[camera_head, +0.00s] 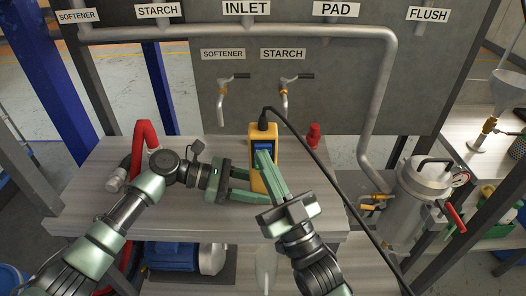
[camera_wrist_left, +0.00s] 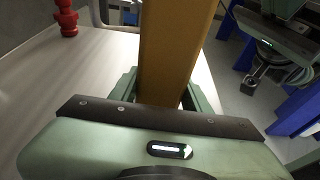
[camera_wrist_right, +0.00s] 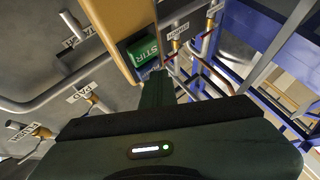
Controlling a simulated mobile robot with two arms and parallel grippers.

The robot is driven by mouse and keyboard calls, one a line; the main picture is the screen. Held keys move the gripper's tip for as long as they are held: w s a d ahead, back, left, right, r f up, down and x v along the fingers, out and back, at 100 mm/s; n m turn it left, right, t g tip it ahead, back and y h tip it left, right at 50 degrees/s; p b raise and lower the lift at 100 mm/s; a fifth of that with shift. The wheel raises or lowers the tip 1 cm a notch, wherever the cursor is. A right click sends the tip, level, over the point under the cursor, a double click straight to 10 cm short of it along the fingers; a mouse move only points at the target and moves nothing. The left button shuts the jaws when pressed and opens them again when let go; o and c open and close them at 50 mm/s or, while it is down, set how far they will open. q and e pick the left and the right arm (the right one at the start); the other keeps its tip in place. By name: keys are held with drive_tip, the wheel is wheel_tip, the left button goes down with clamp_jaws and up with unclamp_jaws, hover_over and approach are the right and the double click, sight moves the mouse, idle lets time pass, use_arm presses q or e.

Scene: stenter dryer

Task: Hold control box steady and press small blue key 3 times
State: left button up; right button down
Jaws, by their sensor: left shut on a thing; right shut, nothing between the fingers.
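The yellow control box (camera_head: 256,134) stands upright above the table, with a black cable from its top. My left gripper (camera_head: 256,186) is shut around its lower part; in the left wrist view the box (camera_wrist_left: 172,45) fills the space between the fingers. A blue patch (camera_head: 262,146) shows on the box's face; I cannot tell if it is the small blue key. My right gripper (camera_head: 264,158) is shut and empty, its tips at the face, covering part of it. In the right wrist view a green key marked STIR (camera_wrist_right: 143,50) shows just beyond the fingers. Contact cannot be told.
The table (camera_head: 90,200) has free room at left. A red hose (camera_head: 140,145) lies left of the box and a red fitting (camera_head: 313,134) stands right of it. Taps (camera_head: 222,100) hang from the panel behind. The black cable (camera_head: 320,160) runs down to the right. A metal tank (camera_head: 418,195) stands at right.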

drive_tip(key=shift+s, duration=0.95)
drive_tip(key=shift+s, duration=0.1)
drive_tip(key=s, duration=0.4)
drive_tip(key=shift+s, duration=0.4)
use_arm(q)
drive_tip(key=o, duration=1)
drive_tip(key=shift+o, duration=0.2)
